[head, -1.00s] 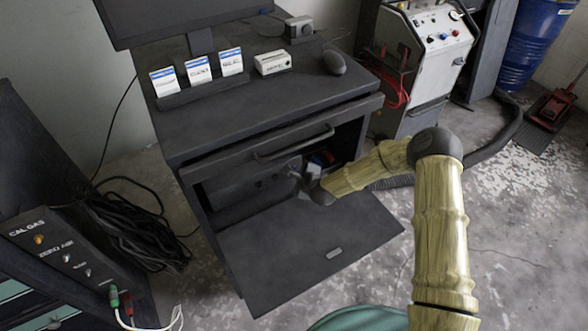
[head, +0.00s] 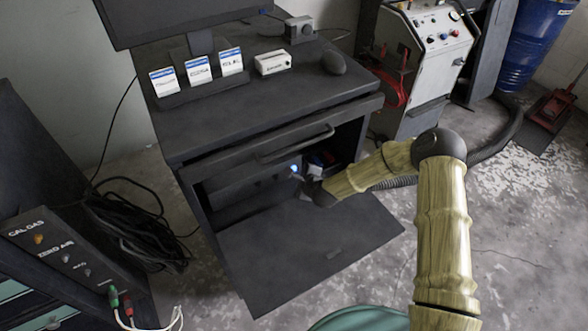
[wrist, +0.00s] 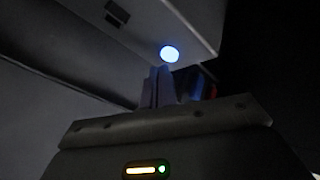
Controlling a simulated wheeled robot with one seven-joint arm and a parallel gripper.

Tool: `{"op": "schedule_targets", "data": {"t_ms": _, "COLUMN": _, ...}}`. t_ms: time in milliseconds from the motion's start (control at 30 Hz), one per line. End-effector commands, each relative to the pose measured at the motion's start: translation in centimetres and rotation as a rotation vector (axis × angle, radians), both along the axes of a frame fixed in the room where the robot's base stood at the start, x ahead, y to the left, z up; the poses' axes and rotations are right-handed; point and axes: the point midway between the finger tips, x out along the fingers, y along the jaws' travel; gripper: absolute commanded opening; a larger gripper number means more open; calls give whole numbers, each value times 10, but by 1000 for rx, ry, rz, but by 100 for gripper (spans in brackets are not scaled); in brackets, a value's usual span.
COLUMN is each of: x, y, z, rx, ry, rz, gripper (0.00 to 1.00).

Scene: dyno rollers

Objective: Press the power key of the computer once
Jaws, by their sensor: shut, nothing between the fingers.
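The computer (head: 250,190) is a dark box lying inside the open cabinet under the desk. Its pale front panel fills the top of the wrist view (wrist: 150,22). The power key glows blue-white on that panel (wrist: 169,54); its glow also shows in the head view (head: 294,168). My gripper (wrist: 160,72) is shut and empty. Its fingertips are just below the key in the wrist picture, with the whole lit disc showing; any depth gap is hard to judge. In the head view my gripper (head: 304,188) is inside the cabinet opening, dark and partly hidden by my wrist.
The cabinet's dropped door (head: 310,250) lies below my forearm. The drawer with its handle (head: 293,146) is just above the opening. Red and blue items (head: 322,158) sit right of the computer. A dark hose (head: 490,147) lies on the floor at right.

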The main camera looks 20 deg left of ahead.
Motion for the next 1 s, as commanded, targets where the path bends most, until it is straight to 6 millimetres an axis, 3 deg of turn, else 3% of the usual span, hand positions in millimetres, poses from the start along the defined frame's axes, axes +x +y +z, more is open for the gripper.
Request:
{"op": "schedule_targets", "data": {"t_ms": 467, "x": -4, "y": -5, "z": 0, "rx": 0, "ry": 0, "rz": 0, "gripper": 0}}
{"op": "schedule_targets", "data": {"t_ms": 1000, "x": -31, "y": -37, "z": 0, "rx": 0, "ry": 1, "rz": -1, "gripper": 0}}
